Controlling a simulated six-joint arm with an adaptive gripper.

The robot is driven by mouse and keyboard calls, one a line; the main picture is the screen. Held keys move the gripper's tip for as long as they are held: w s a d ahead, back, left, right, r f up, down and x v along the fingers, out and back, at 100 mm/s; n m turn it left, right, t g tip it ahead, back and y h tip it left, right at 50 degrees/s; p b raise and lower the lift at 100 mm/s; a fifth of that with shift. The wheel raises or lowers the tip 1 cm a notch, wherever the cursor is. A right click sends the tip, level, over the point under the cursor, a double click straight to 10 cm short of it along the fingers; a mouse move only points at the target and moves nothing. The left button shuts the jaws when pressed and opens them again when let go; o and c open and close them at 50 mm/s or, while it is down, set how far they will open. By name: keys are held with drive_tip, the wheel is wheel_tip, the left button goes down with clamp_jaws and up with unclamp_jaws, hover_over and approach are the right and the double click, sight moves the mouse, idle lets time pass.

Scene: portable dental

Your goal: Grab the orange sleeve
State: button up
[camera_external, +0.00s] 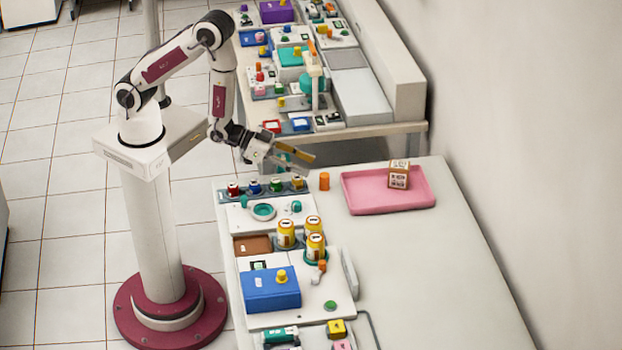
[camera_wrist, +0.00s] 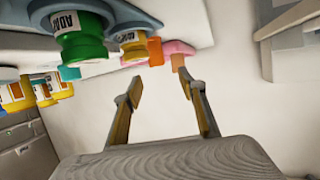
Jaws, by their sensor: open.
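A small upright orange cylinder (camera_external: 324,181), which looks like the orange sleeve, stands on the near table, just left of the pink tray (camera_external: 362,209). In the wrist view the orange cylinder (camera_wrist: 155,52) shows beyond my fingertips, partly behind a yellow-topped piece. My gripper (camera_external: 302,160) is open and empty, up and to the left of the cylinder in the outside view, and apart from it. Its two fingers with tan pads also show in the wrist view (camera_wrist: 160,80), spread with a gap between them.
A row of coloured knobs (camera_external: 267,187) stands left of the cylinder. A small printed box (camera_external: 398,175) sits on the pink tray. Yellow jars (camera_external: 313,245) and a blue box (camera_external: 270,290) are nearer the camera. The table's right side is clear; a crowded second table stands behind.

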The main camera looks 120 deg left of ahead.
sight(323, 175)
drive_tip(key=shift+x, duration=1.15)
drive_tip(key=shift+d+f+x, duration=0.1)
drive_tip(key=shift+f+x, duration=0.05)
drive_tip(key=shift+x, duration=1.15)
drive_tip(key=shift+d+f+x, duration=0.1)
drive_tip(key=shift+f+x, duration=0.05)
drive_tip(key=shift+x, duration=1.15)
drive_tip(key=c, duration=0.8)
